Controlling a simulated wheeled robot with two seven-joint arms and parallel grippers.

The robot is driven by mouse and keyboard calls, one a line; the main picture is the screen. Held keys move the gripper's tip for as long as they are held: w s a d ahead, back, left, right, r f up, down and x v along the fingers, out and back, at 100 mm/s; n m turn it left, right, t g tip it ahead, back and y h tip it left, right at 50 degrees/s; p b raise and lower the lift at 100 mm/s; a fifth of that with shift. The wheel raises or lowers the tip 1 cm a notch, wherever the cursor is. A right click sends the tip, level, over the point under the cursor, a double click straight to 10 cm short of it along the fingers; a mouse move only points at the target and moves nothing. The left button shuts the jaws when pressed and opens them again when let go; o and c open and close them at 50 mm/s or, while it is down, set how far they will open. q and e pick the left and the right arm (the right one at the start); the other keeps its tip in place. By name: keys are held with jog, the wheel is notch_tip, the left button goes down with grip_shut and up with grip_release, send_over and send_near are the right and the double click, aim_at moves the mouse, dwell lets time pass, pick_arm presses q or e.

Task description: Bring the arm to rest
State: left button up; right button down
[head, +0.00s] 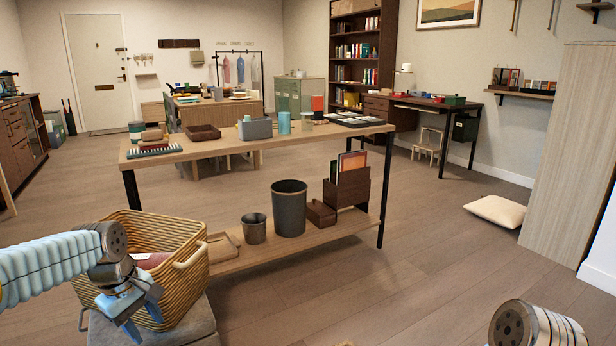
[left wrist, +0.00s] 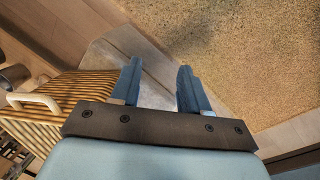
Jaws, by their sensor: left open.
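My left gripper (head: 133,312) is at the lower left of the head view, in front of the wicker basket (head: 189,275). Its blue fingers stand apart with nothing between them. In the left wrist view the two fingers of the left gripper (left wrist: 157,88) are spread, with the grey top of a stool or stand below them. The basket (left wrist: 50,103) shows there at the left, beside the fingers. A part of my right arm shows at the lower right of the head view; its gripper is out of the picture.
A wooden table (head: 200,150) with a lower shelf stands ahead. The shelf holds a dark bin (head: 289,208), a small pot (head: 254,229) and a file box (head: 347,187). A cushion (head: 496,211) lies on the floor at right. A tan shag rug (left wrist: 250,60) shows in the left wrist view.

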pick_arm(q)
jog(key=s+d+f+m+h+p, duration=0.1)
jog(key=d+f+m, duration=0.2)
jog(key=d+f, duration=0.6)
jog(key=s+d+f+m+h+p, duration=0.1)
jog(key=d+f+m, duration=0.3)
jog(key=f, duration=0.9)
jog(key=s+d+f+m+p, duration=0.1)
jog(key=s+d+f, duration=0.3)
jog(key=s, duration=0.3)
jog(key=s+d+f+m+h, duration=0.1)
jog(key=s+d+f+m, duration=0.1)
jog(key=s+d+f, duration=0.3)
jog(key=s+f, duration=0.2)
jog(key=s, duration=0.1)
jog(key=shift+d+f+m+g+p, duration=0.15)
jog(key=shift+m+g+p, duration=0.15)
jog(key=shift+p, duration=0.05)
